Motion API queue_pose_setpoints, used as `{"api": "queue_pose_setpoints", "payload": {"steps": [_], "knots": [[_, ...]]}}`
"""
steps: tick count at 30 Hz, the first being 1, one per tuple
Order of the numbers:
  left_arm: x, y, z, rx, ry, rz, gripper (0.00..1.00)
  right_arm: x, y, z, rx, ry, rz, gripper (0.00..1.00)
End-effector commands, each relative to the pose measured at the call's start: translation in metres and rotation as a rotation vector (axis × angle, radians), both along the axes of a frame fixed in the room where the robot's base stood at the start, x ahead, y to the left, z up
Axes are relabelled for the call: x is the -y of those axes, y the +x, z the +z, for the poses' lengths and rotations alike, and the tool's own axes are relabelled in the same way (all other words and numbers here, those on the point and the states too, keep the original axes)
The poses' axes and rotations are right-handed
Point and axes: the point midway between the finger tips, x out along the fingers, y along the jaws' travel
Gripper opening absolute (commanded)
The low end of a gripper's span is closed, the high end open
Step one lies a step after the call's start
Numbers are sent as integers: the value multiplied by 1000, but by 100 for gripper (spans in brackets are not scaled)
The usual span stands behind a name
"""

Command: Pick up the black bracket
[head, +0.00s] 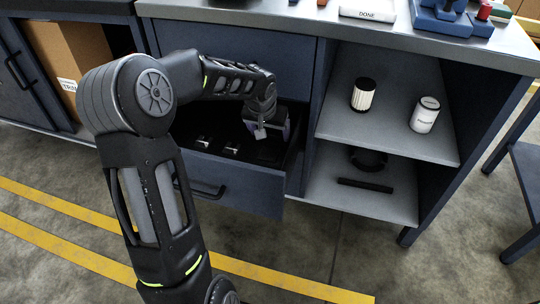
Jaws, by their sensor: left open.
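My left arm reaches into an open drawer (235,189) of the dark blue trolley. My left gripper (262,131) is open and low inside the drawer, near its right end. A greyish-purple block-like thing (284,126) is right at the gripper; I cannot tell whether it touches the fingers. Several small dark pieces with pale marks (231,148) lie on the drawer floor to the left of the gripper. The black bracket may be among the dark shapes in the drawer, but I cannot single it out. My right gripper is out of view.
The open shelves right of the drawer hold a ribbed white-and-black cylinder (362,95), a white can (425,115), a black ring (368,159) and a black bar (365,185). The grey worktop (300,22) overhangs the drawer. A cardboard box (70,55) stands left.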

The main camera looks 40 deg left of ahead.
Motion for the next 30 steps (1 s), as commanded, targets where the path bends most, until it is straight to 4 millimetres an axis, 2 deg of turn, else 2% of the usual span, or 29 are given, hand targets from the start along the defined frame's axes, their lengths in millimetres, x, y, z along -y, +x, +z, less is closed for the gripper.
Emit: {"api": "queue_pose_setpoints", "payload": {"steps": [9, 16, 26, 30], "knots": [[0, 0, -1, 0, 0, 0, 80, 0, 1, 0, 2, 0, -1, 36], [-3, 7, -22, -1, -1, 0, 80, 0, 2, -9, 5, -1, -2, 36], [-4, 9, -24, 1, 0, 0, 80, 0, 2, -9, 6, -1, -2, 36], [-5, 10, -34, -1, -1, 1, 80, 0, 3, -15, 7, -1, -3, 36]]}}
